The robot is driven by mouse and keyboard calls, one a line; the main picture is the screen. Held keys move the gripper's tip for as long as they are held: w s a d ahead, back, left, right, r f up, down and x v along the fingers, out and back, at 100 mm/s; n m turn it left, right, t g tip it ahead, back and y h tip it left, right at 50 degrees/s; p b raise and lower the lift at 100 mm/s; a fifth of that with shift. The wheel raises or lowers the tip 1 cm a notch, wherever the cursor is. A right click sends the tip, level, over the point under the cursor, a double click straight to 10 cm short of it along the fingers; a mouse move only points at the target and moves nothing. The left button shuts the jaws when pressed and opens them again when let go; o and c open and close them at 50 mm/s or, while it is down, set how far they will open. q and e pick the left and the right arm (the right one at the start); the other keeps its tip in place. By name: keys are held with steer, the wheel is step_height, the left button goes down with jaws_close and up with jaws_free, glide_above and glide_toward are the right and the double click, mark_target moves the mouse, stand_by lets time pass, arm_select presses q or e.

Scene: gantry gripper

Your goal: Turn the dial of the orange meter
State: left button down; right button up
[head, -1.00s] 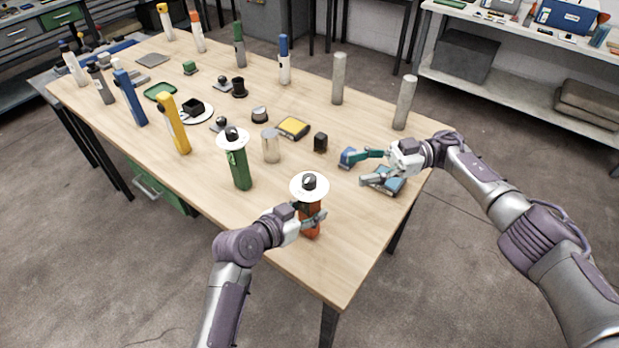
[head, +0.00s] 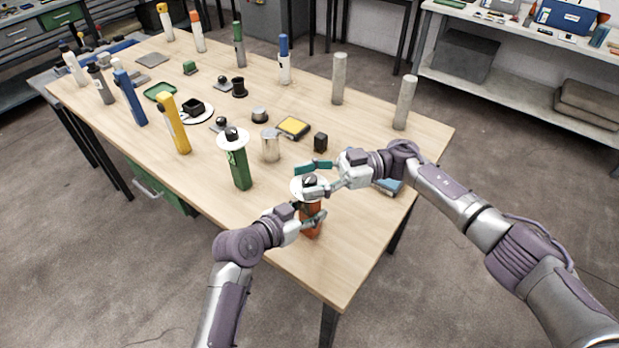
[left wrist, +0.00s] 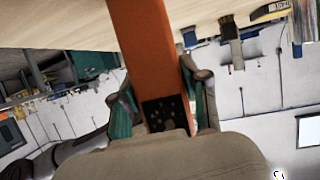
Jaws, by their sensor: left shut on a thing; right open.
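The orange meter (head: 310,228) stands upright near the table's front edge in the head view. It has a white round face (head: 297,184) on top with a dark dial (head: 310,181). My left gripper (head: 312,220) is shut on its orange body, which also fills the gap between the fingers in the left wrist view (left wrist: 148,45). My right gripper (head: 312,178) is open, with its fingers at the level of the white face. One finger is behind the dial and one is in front, partly hiding the face. I cannot tell whether either finger touches the dial.
A green meter (head: 240,168) with a white face stands to the left, and a metal cylinder (head: 271,146) is behind. A blue item (head: 391,186) lies partly hidden under my right arm. The table's front right corner (head: 345,280) is clear.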

jaws_close()
steer(key=shift+s+d+f+m+t, duration=0.1)
steer(key=shift+m+t, duration=0.6)
steer(key=shift+t, duration=0.4)
steer(key=shift+m+t+y, duration=0.3)
steer(key=shift+m+t, duration=0.3)
steer(key=shift+t, duration=0.3)
jaws_free()
steer(key=d, duration=1.2)
steer(key=shift+w, duration=0.45)
